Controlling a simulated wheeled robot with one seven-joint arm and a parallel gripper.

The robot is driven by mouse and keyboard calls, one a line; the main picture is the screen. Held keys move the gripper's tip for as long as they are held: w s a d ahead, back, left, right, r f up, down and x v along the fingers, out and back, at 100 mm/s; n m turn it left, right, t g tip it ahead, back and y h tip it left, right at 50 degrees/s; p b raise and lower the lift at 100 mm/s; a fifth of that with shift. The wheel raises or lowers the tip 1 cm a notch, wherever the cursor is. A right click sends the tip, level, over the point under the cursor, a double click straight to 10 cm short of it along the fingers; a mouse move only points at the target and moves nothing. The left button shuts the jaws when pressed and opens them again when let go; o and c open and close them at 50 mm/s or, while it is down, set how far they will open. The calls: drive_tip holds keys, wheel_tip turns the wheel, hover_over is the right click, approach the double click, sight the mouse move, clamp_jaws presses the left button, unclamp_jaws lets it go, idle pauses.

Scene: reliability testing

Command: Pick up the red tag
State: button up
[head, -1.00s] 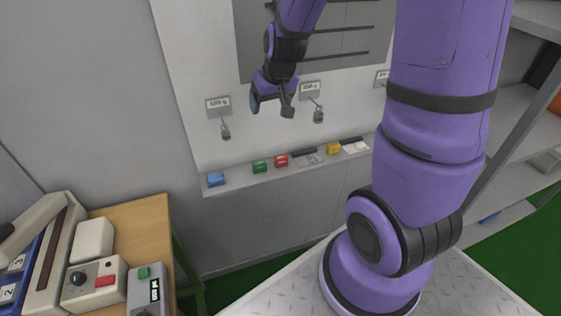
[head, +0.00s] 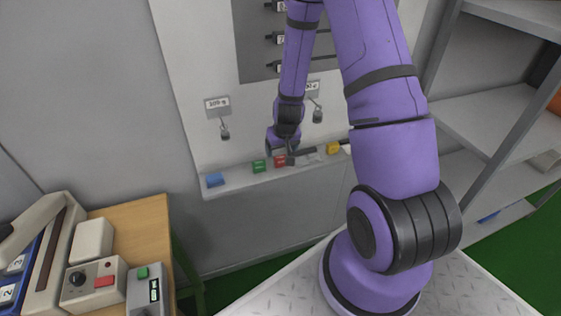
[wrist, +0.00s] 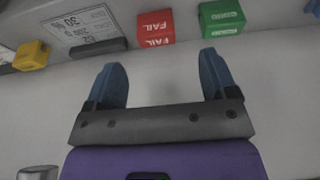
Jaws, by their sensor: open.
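The red tag (head: 280,160) is a small red block on the narrow wall ledge, right of the green tag (head: 259,166). In the wrist view the red tag (wrist: 155,27) reads "FAIL" and lies beyond the fingertips, roughly between their lines. My gripper (wrist: 165,75) is open, its two blue fingers apart with nothing between them. In the head view my gripper (head: 285,152) is at the ledge beside the red tag and partly overlaps it. I cannot tell from the head view how far apart they are.
On the ledge (head: 240,180) are a blue block (head: 215,180), a yellow block (head: 333,148) and a labelled card (wrist: 86,27) with a dark clip. Padlocks (head: 224,132) hang on the board above. A wooden table (head: 140,235) with devices stands at left, grey shelves (head: 480,125) at right.

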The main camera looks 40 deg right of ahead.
sight(281, 157)
drive_tip(key=shift+x, duration=3.65)
drive_tip(key=shift+s+d, duration=0.1)
drive_tip(key=shift+d, duration=0.05)
drive_tip(key=c, duration=1)
drive_tip(key=shift+r, duration=0.1)
